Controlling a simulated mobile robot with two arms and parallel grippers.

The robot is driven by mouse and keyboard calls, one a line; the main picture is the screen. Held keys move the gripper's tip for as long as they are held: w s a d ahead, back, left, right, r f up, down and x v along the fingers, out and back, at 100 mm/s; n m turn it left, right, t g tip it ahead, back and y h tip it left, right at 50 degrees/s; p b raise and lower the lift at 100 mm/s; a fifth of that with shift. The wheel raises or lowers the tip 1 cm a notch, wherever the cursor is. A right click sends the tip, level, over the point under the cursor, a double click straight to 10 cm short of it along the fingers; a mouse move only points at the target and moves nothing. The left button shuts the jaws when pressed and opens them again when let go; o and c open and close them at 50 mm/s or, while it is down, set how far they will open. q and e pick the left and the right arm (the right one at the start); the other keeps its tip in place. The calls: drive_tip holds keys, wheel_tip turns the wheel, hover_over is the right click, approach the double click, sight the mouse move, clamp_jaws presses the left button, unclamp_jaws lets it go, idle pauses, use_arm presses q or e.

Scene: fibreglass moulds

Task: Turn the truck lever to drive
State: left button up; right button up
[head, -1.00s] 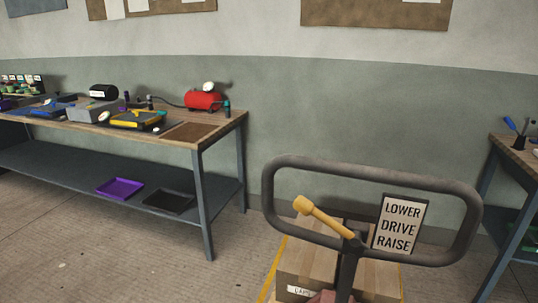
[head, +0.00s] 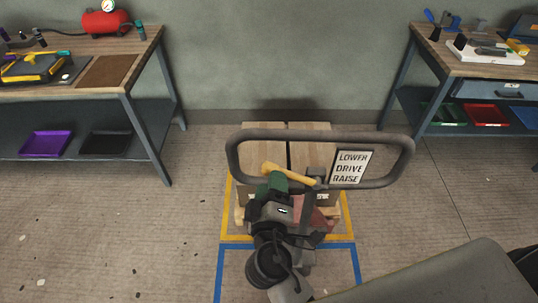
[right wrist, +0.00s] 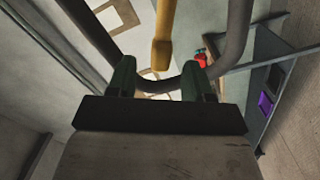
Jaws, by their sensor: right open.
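The truck's grey loop handle (head: 400,160) stands in the middle of the head view, with a LOWER / DRIVE / RAISE sign (head: 350,167) on its right. The yellow lever (head: 292,174) runs from the post up and to the left, its thick end toward my right gripper (head: 273,182). That gripper is open, its green fingers at the lever's end. In the right wrist view, the lever (right wrist: 163,35) comes down between the two fingertips (right wrist: 162,68); I see no finger closed on it. Part of the lever's end is hidden in the head view. My left gripper is not in view.
Cardboard boxes (head: 262,136) stand on the truck behind the handle. Yellow and blue floor lines (head: 219,268) surround it. A workbench (head: 140,50) with a red compressor (head: 104,22) is at left, another bench (head: 400,75) at right.

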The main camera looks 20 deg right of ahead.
sight(271, 165)
drive_tip(key=p+x, duration=0.1)
drive_tip(key=x, duration=0.4)
drive_tip(key=shift+a+r, duration=0.1)
drive_tip(key=shift+w+d+p, duration=0.25)
drive_tip(key=shift+w+p, duration=0.15)
drive_tip(key=shift+w, duration=0.2)
drive_tip(key=shift+c, duration=0.5)
clamp_jaws()
drive_tip(key=shift+f, duration=0.25)
